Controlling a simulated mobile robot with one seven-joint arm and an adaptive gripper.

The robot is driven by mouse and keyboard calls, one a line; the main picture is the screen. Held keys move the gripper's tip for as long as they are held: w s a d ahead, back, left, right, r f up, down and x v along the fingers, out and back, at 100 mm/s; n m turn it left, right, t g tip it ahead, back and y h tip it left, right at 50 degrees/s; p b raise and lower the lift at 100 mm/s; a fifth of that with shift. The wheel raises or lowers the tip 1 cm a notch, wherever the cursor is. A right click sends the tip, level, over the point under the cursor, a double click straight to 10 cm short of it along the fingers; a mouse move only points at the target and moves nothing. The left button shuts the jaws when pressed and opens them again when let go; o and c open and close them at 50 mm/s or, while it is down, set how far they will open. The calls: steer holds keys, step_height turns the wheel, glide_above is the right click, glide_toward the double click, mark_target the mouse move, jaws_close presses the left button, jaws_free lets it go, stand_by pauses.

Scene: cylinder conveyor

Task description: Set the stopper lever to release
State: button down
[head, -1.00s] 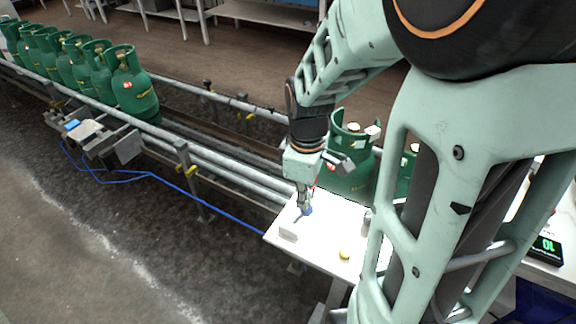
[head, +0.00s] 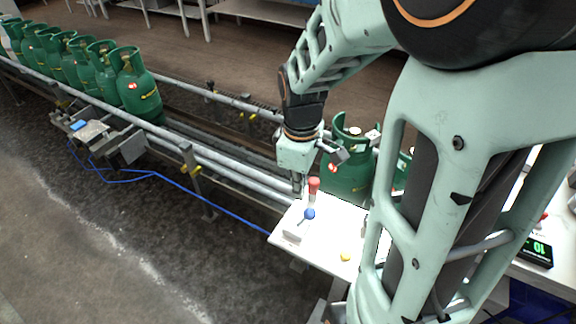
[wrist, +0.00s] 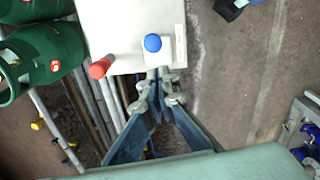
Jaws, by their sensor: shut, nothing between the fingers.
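A lever with a blue knob (head: 309,214) stands on a small white box on the white table; the knob also shows in the wrist view (wrist: 152,43). A red-knobbed post (head: 314,184) stands close behind it, and its red knob shows left of the blue one in the wrist view (wrist: 99,68). I cannot tell from any label which one is the stopper lever. My gripper (head: 297,186) is shut and empty, above and left of the blue knob. In the wrist view its fingertips (wrist: 159,78) are together just below the blue knob, apparently apart from it.
Green gas cylinders (head: 138,86) stand in a row on the conveyor (head: 230,160) at left. Another green cylinder (head: 345,170) stands close behind my gripper. A yellow button (head: 345,257) is on the white table (head: 325,255). A digital display (head: 538,250) is at far right.

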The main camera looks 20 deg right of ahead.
step_height(320, 180, up, 6)
steer(key=s+d+p, duration=0.1)
steer(key=p, duration=0.3)
steer(key=shift+s+d, duration=0.2)
steer(key=shift+s, duration=0.2)
